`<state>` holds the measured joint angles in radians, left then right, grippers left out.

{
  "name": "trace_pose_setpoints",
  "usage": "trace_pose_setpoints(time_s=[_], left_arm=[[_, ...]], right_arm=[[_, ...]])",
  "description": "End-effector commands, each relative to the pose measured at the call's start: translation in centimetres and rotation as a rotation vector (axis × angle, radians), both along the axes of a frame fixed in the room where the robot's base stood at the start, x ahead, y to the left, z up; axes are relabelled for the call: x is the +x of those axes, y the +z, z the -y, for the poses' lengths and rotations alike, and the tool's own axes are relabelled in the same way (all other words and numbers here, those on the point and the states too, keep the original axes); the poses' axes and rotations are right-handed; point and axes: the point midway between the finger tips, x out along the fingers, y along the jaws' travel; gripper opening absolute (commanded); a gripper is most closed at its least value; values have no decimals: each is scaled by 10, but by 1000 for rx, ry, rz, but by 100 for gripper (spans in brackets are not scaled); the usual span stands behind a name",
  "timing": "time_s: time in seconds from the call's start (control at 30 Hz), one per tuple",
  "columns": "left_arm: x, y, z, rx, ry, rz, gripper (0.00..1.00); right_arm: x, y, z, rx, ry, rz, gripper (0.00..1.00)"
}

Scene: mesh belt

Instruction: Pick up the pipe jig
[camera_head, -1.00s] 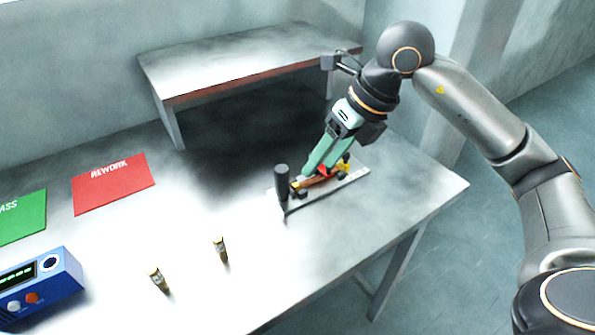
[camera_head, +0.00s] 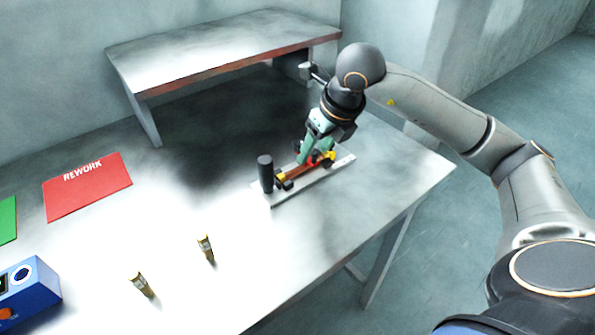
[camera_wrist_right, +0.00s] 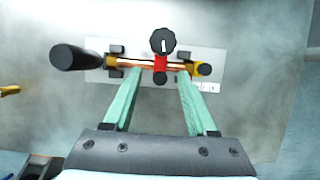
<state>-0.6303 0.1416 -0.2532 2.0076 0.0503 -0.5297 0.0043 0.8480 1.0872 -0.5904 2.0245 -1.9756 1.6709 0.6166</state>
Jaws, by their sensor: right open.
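The pipe jig is a flat light-grey plate (camera_head: 322,178) on the table, with a copper pipe (camera_head: 297,172), brass ends, a red part and an upright black post (camera_head: 265,174) at its left end. In the right wrist view the plate (camera_wrist_right: 212,58) lies ahead of the fingers, with a round black knob (camera_wrist_right: 162,41) above the red part. My right gripper (camera_head: 313,157) is open over the pipe. Its green fingers (camera_wrist_right: 160,82) reach the pipe on either side of the red part; I cannot tell whether they touch it. My left gripper is not in view.
A raised metal shelf (camera_head: 225,55) stands behind the jig. A red REWORK mat (camera_head: 88,190), a green mat (camera_head: 7,220) and a blue device (camera_head: 28,295) are at left. Two small brass cylinders (camera_head: 205,248) (camera_head: 142,285) stand in front. The table's right edge is near the jig.

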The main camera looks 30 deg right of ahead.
Motion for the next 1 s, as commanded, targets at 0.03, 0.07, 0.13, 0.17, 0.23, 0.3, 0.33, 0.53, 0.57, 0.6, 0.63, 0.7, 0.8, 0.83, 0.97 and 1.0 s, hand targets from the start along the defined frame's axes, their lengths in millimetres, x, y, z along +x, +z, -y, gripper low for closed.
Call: trace_pose_setpoints(time_s=[0.03, 0.07, 0.13, 0.17, 0.23, 0.3, 0.33, 0.53, 0.57, 0.6, 0.63, 0.7, 0.8, 0.83, 0.97, 1.0], left_arm=[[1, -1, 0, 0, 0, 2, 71], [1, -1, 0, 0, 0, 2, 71], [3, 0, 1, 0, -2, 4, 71], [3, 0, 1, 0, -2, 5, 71], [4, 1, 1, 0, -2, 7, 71], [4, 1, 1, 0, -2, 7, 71], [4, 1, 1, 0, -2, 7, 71], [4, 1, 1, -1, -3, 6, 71], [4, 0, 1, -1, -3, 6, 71], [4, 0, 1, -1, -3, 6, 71], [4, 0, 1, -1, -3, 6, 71], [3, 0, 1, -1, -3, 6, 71], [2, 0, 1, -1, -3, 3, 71], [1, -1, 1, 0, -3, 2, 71], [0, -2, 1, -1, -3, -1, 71], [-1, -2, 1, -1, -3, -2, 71]], right_arm=[[3, -8, 0, 2, 0, -2, 57], [4, -11, -1, 2, -1, -2, 57], [7, -16, -1, 1, -1, 0, 57], [7, -17, 0, 1, -1, 1, 57], [8, -19, -1, 1, -1, 2, 57], [8, -19, -1, 1, -1, 2, 57], [8, -19, -1, 1, -1, 2, 57], [8, -18, -1, 1, -1, 1, 43], [8, -18, -1, 1, -1, 1, 40], [8, -18, -1, 1, -1, 1, 35], [8, -18, -1, 1, -1, 1, 32], [8, -18, 0, 1, -1, 1, 24], [8, -18, -1, 1, -1, 1, 12], [8, -18, -1, 1, -1, 1, 9], [8, -18, -1, 1, -1, 1, 0], [8, -18, -1, 1, -1, 1, 0]])
